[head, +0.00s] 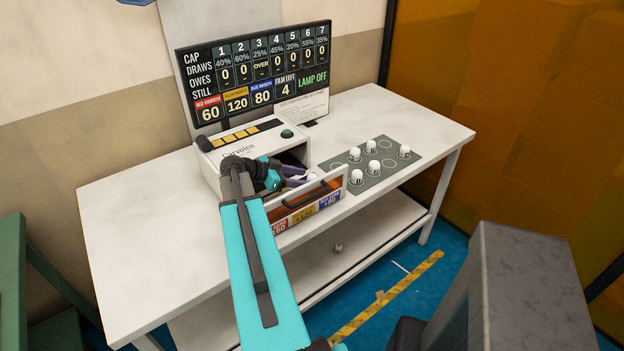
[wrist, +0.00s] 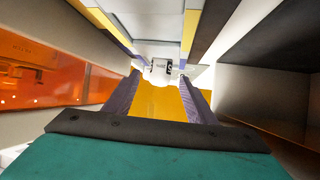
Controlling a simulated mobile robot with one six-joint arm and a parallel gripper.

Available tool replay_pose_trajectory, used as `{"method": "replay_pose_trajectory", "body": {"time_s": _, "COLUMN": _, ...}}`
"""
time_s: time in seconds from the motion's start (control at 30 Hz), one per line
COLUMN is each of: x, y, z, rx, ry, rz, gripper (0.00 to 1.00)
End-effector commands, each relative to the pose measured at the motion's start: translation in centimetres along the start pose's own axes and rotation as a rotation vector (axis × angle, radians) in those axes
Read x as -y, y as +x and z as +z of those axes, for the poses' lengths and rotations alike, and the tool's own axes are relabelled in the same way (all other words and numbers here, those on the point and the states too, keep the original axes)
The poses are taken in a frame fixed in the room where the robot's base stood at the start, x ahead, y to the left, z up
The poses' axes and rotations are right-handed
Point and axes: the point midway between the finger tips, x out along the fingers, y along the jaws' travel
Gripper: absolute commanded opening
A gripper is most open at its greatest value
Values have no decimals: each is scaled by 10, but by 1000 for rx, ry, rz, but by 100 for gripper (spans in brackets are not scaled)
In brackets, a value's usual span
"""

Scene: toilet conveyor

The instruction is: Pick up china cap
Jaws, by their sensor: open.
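A small white china cap (head: 311,177) shows in the open drawer, just beyond my gripper (head: 297,180). In the wrist view a white cap with a dark mark (wrist: 162,67) is ahead, near the far end of the fingers. My gripper (wrist: 160,78) is open, with its two purple fingers apart. It reaches down into the drawer of the white machine (head: 213,178). Whether a finger touches the cap is hidden. Several other white caps with dark marks, such as one at the right (head: 404,152), stand on a grey mat (head: 337,168) with empty circles.
The drawer's orange front panel (head: 321,193) and side walls stand close around my gripper. A display board (head: 252,70) stands behind the machine. The white table (head: 125,225) is clear at left. A small pale object (head: 338,248) lies on the lower shelf.

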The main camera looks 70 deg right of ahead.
Motion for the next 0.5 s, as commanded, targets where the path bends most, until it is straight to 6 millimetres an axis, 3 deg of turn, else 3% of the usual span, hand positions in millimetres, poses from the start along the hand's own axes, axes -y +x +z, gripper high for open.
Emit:
{"method": "replay_pose_trajectory", "body": {"time_s": 0.23, "x": 1, "y": 23, "z": -1, "rx": -1, "ry": -1, "rz": 2, "gripper": 51}}
{"method": "replay_pose_trajectory", "body": {"time_s": 0.5, "x": 1, "y": 27, "z": 0, "rx": -1, "ry": -1, "rz": -1, "gripper": 51}}
